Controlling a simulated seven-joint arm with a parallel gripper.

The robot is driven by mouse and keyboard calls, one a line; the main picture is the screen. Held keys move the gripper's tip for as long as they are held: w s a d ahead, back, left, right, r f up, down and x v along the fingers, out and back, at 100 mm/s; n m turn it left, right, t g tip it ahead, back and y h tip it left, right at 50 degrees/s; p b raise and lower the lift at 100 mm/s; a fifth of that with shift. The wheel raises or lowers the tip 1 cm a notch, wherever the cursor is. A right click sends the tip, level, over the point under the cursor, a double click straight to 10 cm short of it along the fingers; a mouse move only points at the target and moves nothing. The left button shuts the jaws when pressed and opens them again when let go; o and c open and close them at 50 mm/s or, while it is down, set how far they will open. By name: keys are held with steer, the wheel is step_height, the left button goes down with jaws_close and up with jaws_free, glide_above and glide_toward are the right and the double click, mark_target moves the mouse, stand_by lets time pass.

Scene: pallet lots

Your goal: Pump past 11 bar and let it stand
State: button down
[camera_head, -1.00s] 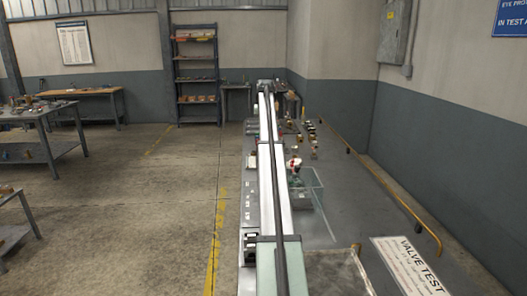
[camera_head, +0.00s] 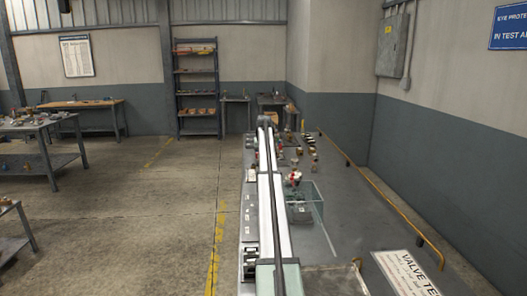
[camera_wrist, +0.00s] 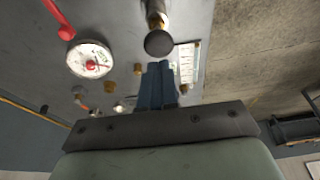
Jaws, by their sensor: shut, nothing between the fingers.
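A round pressure gauge (camera_wrist: 90,60) with a white dial and red centre is at the upper left of the wrist view; its reading is too small to tell. A black round knob (camera_wrist: 158,43) on a brass-coloured stem, possibly the pump handle's end, is just beyond my fingertips. My gripper (camera_wrist: 157,70) is shut and empty, its blue-grey fingers together and pointing at the knob. I cannot tell whether they touch it. A red lever (camera_wrist: 58,17) is at the top left. In the head view my arm hides part of the bench, and my fingers do not show.
A clear tank (camera_head: 304,205) stands on the long bench (camera_head: 342,225), right of my arm. Several small valve fittings (camera_head: 298,150) lie farther along. A yellow rail (camera_head: 390,203) runs along the right side. A white card (camera_wrist: 188,62) is beside the knob.

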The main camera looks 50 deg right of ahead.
steer(key=shift+f, duration=1.6)
steer(key=shift+s+f, duration=0.1)
steer(key=shift+f, duration=1.8)
steer(key=shift+r, duration=0.5)
steer(key=v, duration=1.3)
steer(key=shift+w+d+r, duration=0.3)
steer(key=shift+w+r, duration=0.05)
steer(key=shift+r, duration=0.05)
